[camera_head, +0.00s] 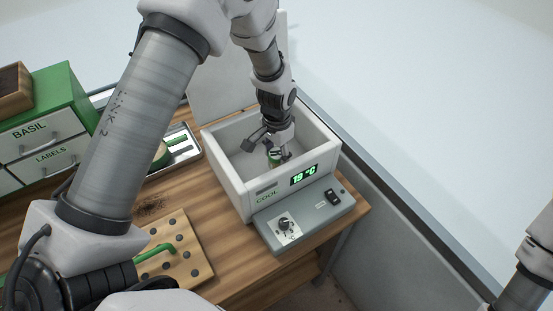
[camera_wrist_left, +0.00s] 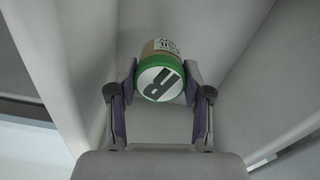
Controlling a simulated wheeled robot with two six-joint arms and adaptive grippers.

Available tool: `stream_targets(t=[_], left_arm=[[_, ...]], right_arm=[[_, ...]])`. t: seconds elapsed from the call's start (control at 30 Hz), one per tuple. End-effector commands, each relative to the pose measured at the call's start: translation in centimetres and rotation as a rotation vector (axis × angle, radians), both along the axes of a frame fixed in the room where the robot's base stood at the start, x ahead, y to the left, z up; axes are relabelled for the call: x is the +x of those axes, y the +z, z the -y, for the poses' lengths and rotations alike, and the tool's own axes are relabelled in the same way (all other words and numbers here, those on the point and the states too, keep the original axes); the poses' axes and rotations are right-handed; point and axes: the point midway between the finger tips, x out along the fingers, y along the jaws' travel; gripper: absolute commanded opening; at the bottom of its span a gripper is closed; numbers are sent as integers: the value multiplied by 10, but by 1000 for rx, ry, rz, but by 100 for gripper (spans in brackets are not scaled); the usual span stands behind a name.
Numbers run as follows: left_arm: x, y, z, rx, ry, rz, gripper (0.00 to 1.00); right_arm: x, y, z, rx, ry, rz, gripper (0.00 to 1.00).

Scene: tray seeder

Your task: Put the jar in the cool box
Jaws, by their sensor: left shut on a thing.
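The cool box (camera_head: 236,185) is a white open box with a green "19 °C" display and the word COOL on its front. Its lid (camera_head: 215,75) stands raised behind it. My left gripper (camera_head: 276,157) reaches down inside the box. In the left wrist view my left gripper (camera_wrist_left: 160,88) is shut on the jar (camera_wrist_left: 161,80), with a finger on each side of its green lid. The jar (camera_head: 273,155) is mostly hidden by the gripper in the head view. I cannot tell whether it touches the box floor.
A grey control panel (camera_head: 312,212) with a knob and a switch sits before the box. A metal tray (camera_head: 183,146), a pegboard (camera_head: 190,262) with a green handle and a green drawer unit (camera_head: 60,90) are to the left. Part of my right arm shows at the right edge.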

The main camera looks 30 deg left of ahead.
Motion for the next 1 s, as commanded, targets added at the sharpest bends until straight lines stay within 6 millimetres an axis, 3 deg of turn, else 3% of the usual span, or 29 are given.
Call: stream_targets(t=[0.2,0.57,0.6,0.63,1.0], left_arm=[[-1,-34,0,0,0,-3,13],[0,-42,0,0,0,0,13],[0,-41,0,0,0,0,63],[0,-40,0,0,0,0,74],[0,-35,0,0,0,0,74]], right_arm=[[0,13,0,0,0,0,0],[0,8,0,0,0,0,0],[0,9,0,0,0,0,0],[0,9,0,0,0,0,0],[0,13,0,0,0,0,0]])
